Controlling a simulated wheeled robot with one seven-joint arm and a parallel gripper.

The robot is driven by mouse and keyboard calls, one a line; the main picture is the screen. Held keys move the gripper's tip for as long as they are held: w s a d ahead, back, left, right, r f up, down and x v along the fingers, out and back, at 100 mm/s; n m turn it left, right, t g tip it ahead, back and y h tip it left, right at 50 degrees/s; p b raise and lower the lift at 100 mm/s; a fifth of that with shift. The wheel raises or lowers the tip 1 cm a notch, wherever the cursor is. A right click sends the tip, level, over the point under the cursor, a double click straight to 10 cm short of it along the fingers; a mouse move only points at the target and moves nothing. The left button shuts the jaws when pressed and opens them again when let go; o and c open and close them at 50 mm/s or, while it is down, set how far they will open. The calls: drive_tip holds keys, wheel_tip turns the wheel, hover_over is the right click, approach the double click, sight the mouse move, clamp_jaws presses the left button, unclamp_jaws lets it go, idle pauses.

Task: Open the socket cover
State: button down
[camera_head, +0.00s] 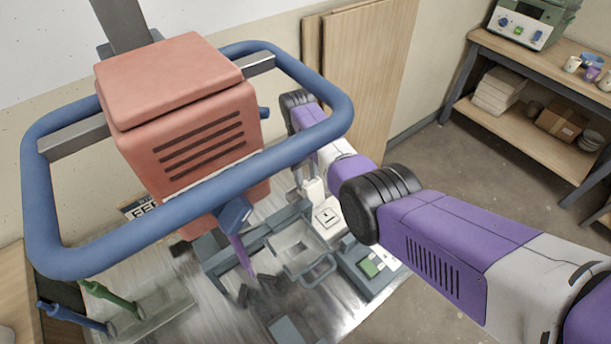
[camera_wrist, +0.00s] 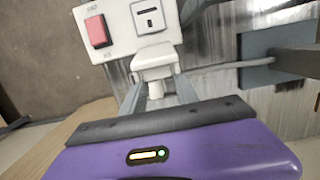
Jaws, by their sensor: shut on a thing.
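A white panel (camera_wrist: 117,28) with a red rocker switch (camera_wrist: 98,31) and a square socket face (camera_wrist: 148,17) with dark marks shows at the top of the wrist view. The panel also shows in the head view (camera_head: 328,216), past my forearm. The white socket cover (camera_wrist: 154,57) juts out from below the square face towards my gripper (camera_wrist: 157,90). My two grey fingers are shut on the narrow white end of the cover. In the head view my gripper (camera_head: 312,187) is small and partly hidden by my arm. I cannot tell the cover's exact angle.
A red machine head (camera_head: 190,120) inside a blue tube guard (camera_head: 180,222) stands left of my arm. A metal bench holds a grey frame and a box with a green button (camera_head: 372,266). Wooden boards (camera_head: 365,70) lean behind; shelves (camera_head: 540,110) stand right.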

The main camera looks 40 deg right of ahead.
drive_tip(key=c, duration=0.9)
unclamp_jaws()
drive_tip(key=r, duration=0.5)
drive_tip(key=w+r, duration=0.1)
drive_tip(key=r, duration=0.1)
drive_tip(key=shift+w+r, duration=0.1)
drive_tip(key=shift+r, duration=0.25)
